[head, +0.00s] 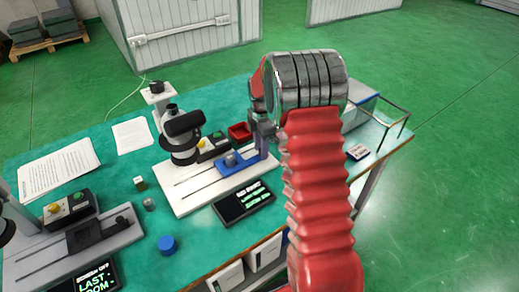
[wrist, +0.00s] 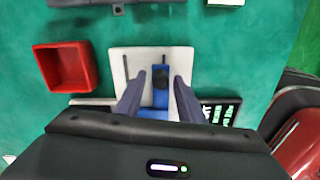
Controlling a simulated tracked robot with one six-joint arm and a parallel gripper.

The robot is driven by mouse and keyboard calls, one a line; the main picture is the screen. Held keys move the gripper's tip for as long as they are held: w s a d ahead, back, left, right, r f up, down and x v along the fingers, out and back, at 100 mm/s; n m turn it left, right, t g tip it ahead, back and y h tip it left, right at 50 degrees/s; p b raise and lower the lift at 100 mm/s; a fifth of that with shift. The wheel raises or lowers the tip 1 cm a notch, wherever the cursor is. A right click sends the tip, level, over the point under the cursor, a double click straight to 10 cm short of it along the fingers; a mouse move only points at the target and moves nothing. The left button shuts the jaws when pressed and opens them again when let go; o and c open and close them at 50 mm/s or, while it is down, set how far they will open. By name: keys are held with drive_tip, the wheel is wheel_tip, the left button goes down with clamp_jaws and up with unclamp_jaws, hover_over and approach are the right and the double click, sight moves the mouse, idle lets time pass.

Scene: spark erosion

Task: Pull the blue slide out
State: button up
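The blue slide (head: 244,164) lies on a white slotted base plate (head: 187,199) on the green table and carries a small dark knob. In the wrist view the blue slide (wrist: 160,97) and its black knob (wrist: 160,76) show ahead of and between my fingers. My gripper (head: 264,138) hangs above the right end of the slide in the head view. In the wrist view my gripper (wrist: 157,92) is open, with one finger on each side of the slide. Whether the fingers touch it cannot be told.
A red tray (head: 240,132) stands behind the slide. A black display (head: 244,201) lies in front of the base plate. A microscope-like device (head: 182,137) rises at its left end. A second fixture with a dark slide (head: 91,234) stands further left. A clear-walled box (head: 385,120) is at right.

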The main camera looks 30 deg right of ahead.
drive_tip(key=shift+o, duration=0.2)
wheel_tip(320, 180, up, 14)
drive_tip(key=shift+f, duration=0.15)
idle(0.5)
idle(0.5)
